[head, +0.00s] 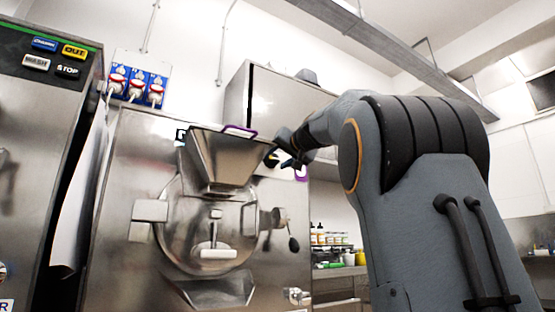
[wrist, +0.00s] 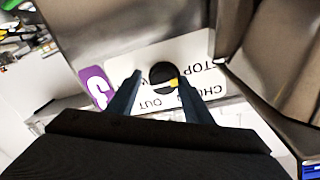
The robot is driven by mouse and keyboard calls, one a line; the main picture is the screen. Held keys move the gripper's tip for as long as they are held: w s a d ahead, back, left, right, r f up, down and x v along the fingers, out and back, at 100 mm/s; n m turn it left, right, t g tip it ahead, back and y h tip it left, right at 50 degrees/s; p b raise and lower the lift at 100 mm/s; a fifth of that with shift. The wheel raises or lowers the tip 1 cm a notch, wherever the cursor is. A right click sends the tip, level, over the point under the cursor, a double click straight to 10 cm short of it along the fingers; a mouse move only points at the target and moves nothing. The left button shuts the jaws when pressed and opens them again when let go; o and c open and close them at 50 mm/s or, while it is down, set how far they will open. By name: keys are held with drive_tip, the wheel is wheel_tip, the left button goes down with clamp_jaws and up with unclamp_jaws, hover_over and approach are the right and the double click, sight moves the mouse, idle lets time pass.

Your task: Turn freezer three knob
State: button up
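The knob (wrist: 162,73) is a round black dial with a yellow mark. It sits on a white label plate (wrist: 200,52) whose words, including STOP and OUT, appear upside down in the wrist view. A purple tag (wrist: 96,86) with a white figure is beside the plate. My gripper (wrist: 159,77) is open, its two dark fingertips on either side of the knob in the picture. I cannot tell whether they touch it. In the head view my gripper (head: 283,160) is at the upper right front of the freezer (head: 130,190), in front of the knob and mostly hiding it.
A steel hopper (head: 220,155) with a purple rim piece (head: 240,130) juts out just left of my gripper. A round door (head: 205,235) with a latch is below. Another machine (head: 40,130) stands at the left. Shelves with bottles (head: 330,238) are behind at the right.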

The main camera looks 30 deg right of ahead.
drive_tip(key=shift+a+r, duration=0.15)
drive_tip(key=shift+a, duration=0.3)
drive_tip(key=shift+a+y, duration=0.25)
drive_tip(key=shift+y, duration=0.05)
drive_tip(key=shift+s, duration=0.25)
drive_tip(key=s, duration=0.7)
drive_tip(key=shift+s+d, duration=0.15)
drive_tip(key=shift+d, duration=0.15)
